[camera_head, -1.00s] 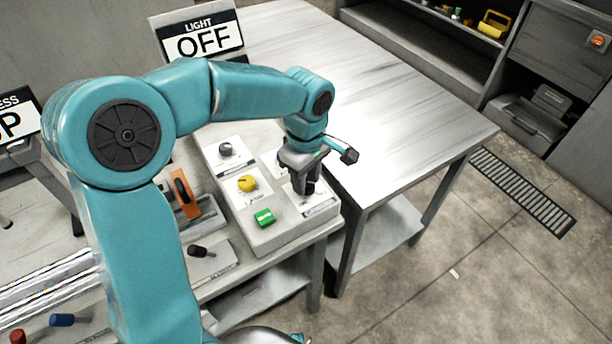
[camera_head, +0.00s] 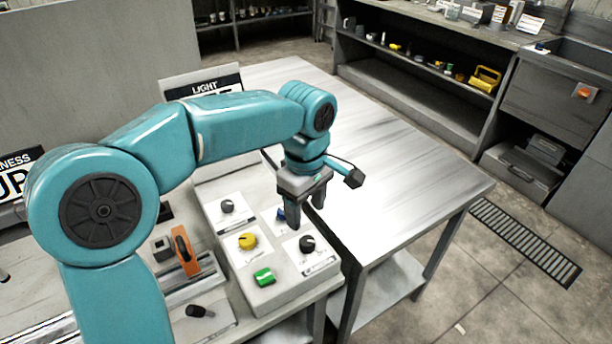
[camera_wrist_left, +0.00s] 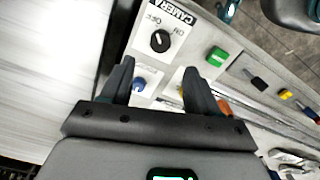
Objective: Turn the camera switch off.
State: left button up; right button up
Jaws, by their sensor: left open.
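The camera switch is a black round knob (camera_head: 307,244) on a white label at the near right of the sloped grey panel (camera_head: 285,288). In the left wrist view the knob (camera_wrist_left: 160,41) sits under the word CAMERA, between OFF and ON marks. A pale line shows on the knob and appears to point towards OFF. My left gripper (camera_head: 308,213) is open and empty, above and just behind the knob and apart from it. In the left wrist view its fingertips (camera_wrist_left: 158,68) are spread, with the knob beyond them. My right gripper is not in view.
Near the knob are a blue knob (camera_head: 281,214), a yellow knob (camera_head: 247,241), a grey knob (camera_head: 227,206) and a green rocker switch (camera_head: 264,277). The metal table (camera_head: 400,165) at right is bare.

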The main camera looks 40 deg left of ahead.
pick_arm(q)
notch_tip(320, 180, up, 8)
jog(key=p, duration=0.1)
jog(key=shift+f, duration=0.2)
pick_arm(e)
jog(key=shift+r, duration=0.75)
pick_arm(q)
jog(key=shift+s, duration=0.1)
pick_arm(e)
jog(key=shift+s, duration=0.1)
